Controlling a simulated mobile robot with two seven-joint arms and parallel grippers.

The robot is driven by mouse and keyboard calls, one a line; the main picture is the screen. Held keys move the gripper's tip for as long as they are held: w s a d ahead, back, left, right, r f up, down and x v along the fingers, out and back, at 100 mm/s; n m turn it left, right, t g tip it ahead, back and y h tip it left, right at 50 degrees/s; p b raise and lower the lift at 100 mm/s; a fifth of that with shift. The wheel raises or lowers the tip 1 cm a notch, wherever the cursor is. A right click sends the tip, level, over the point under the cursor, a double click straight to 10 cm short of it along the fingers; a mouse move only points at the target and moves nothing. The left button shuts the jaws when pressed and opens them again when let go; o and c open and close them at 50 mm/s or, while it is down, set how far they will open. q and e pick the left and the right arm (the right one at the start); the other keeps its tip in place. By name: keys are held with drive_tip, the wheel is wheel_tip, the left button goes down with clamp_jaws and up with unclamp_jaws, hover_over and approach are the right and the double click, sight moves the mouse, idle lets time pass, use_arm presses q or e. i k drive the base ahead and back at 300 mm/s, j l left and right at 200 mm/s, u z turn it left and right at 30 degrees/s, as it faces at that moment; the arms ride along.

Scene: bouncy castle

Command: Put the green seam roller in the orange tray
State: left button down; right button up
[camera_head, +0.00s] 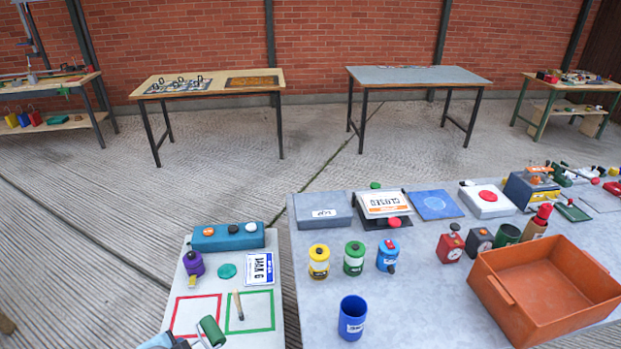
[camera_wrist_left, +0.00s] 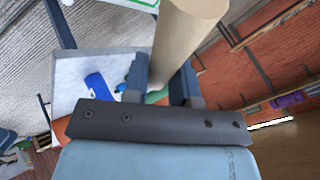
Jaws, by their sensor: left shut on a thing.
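The green seam roller (camera_head: 212,331) is at the bottom left of the head view, its green cylinder tilted beside the front of the small white table. My left gripper (camera_head: 182,342) is just left of it, mostly cut off by the frame edge. In the left wrist view my left gripper (camera_wrist_left: 162,88) is shut on the roller, with a bit of its green (camera_wrist_left: 157,97) showing between the fingers. A large beige cylinder (camera_wrist_left: 187,35) rises there, close to the camera. The orange tray (camera_head: 505,302) stands at the right of the grey table and looks empty. My right gripper is not in view.
A blue cup (camera_head: 353,315) and yellow, green and blue pots (camera_head: 354,258) stand on the grey table (camera_head: 420,300) left of the tray. Red and dark gauges (camera_head: 450,245) stand behind its left corner.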

sight(533, 298)
drive_tip(key=l, duration=0.6)
drive_tip(key=k+l+u, duration=0.15)
drive_tip(key=l, duration=0.4)
drive_tip(key=k+l, duration=0.1)
drive_tip(key=l, duration=0.5)
drive_tip(key=l+u, duration=0.2)
drive_tip(key=l, duration=0.7)
drive_tip(key=l+u, duration=0.15)
drive_tip(key=l, duration=0.75)
drive_tip(key=l+u, duration=0.15)
drive_tip(key=l, duration=0.75)
drive_tip(key=l+u, duration=0.15)
drive_tip(key=l, duration=1.25)
